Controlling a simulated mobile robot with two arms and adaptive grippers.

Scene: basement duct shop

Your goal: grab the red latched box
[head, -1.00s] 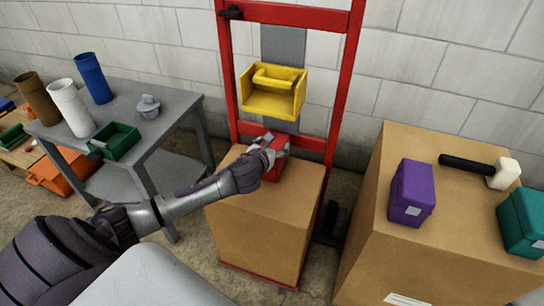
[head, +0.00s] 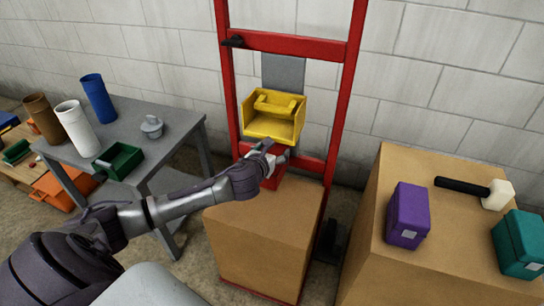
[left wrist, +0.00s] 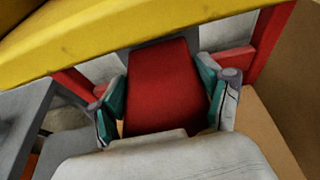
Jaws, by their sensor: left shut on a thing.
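The red latched box (head: 275,177) is at the back of the cardboard carton under the yellow bin, partly covered by my left gripper in the head view. My left gripper (head: 267,157) is shut on it from above. In the left wrist view the red box (left wrist: 165,88) fills the space between the two teal-padded fingers (left wrist: 163,97), one on each side. I cannot tell whether its underside is clear of the carton. My right gripper is not in view.
The yellow bin (head: 272,128) hangs on the red hand truck frame (head: 352,90) close above my gripper. The carton (head: 260,240) stands below. Right, another carton (head: 385,275) bears a purple box (head: 408,215), mallet (head: 475,190) and teal box (head: 519,244). A grey table (head: 185,122) stands left.

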